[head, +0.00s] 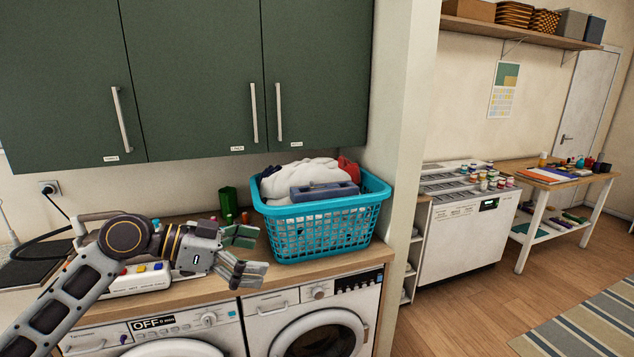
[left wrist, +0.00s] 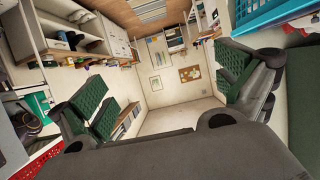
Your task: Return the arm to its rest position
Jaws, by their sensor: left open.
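My left arm comes in from the lower left of the head view, over the front of the wooden counter. My left gripper (head: 243,254) is open and empty, its fingers with green pads spread apart. It is to the left of the blue laundry basket, in front of the counter's middle. In the left wrist view, the two green-padded fingers (left wrist: 165,98) stand wide apart with nothing between them, and the room shows beyond. My right gripper does not show in either view.
A blue basket (head: 322,242) of laundry stands on the counter (head: 352,266), above two washing machines (head: 325,330). Green cabinets (head: 190,75) hang above. Open floor (head: 455,310) lies to the right.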

